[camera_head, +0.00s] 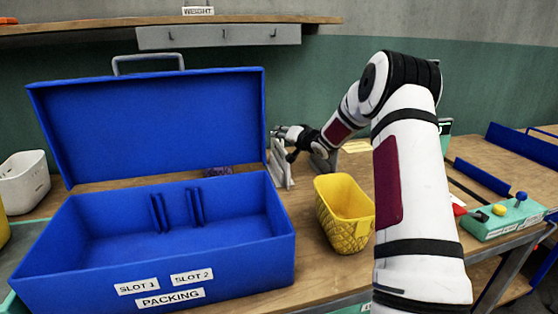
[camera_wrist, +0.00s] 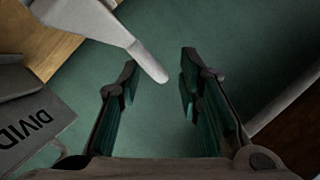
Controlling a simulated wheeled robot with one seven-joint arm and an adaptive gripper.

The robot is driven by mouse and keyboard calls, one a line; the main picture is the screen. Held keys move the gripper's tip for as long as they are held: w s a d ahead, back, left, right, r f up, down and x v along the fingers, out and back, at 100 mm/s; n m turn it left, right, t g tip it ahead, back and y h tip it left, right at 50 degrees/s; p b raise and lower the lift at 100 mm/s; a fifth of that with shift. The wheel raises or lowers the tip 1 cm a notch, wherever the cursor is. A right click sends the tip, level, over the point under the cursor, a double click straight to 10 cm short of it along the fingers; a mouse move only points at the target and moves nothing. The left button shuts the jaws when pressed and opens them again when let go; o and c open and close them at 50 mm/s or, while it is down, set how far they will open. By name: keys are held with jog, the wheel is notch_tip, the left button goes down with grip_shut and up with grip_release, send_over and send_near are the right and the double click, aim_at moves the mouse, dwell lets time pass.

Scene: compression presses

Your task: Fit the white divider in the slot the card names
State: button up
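The open blue case (camera_head: 150,245) stands at the left with its lid up. Two pairs of dark blue ribs (camera_head: 175,210) rise inside it, and its front carries labels SLOT 1 (camera_head: 137,287), SLOT 2 (camera_head: 192,277) and PACKING. My gripper (camera_head: 278,131) is behind the case's right side, above a grey-white stand (camera_head: 282,168). In the wrist view my gripper (camera_wrist: 160,75) is open. A pale bar (camera_wrist: 100,25) reaches from the upper left to between the fingertips, apart from both pads; I cannot tell whether it is the white divider. A grey block (camera_wrist: 35,120) reads "DIVID". No card text is readable.
A yellow basket (camera_head: 345,220) stands right of the case, close to my arm. A green control box (camera_head: 503,218) is at the right. A white bin (camera_head: 23,182) is at the far left. A shelf (camera_head: 170,27) runs along the back wall.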

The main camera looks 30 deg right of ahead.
jog(key=shift+w+f, duration=0.1)
jog(key=shift+w, duration=0.35)
grip_shut()
